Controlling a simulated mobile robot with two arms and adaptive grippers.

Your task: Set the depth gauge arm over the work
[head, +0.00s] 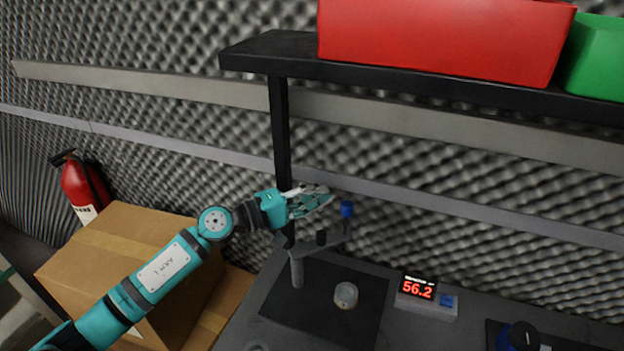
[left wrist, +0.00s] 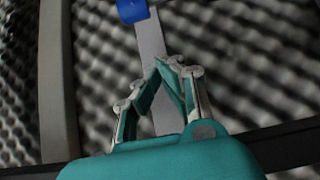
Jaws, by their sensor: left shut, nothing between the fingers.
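The depth gauge has a grey post (head: 297,273) on a dark mat and a grey arm (head: 318,245) reaching back and right from it. A blue knob (head: 347,209) tops an upright near the arm's far end. The work, a small pale round piece (head: 346,295), sits on the mat in front of the arm, which is not over it. My left gripper (head: 326,197) is shut and empty, above the arm and left of the knob. In the left wrist view the fingertips (left wrist: 179,68) come together in front of a grey bar (left wrist: 150,45) with a blue end (left wrist: 131,9).
A readout (head: 418,289) showing 56.2 stands right of the mat (head: 335,325). A black shelf (head: 290,52) with red (head: 440,40) and green (head: 597,60) bins overhangs the bench; its black upright (head: 280,130) stands behind my gripper. Cardboard boxes (head: 130,250) lie left. A dark blue-knobbed device (head: 517,338) is far right.

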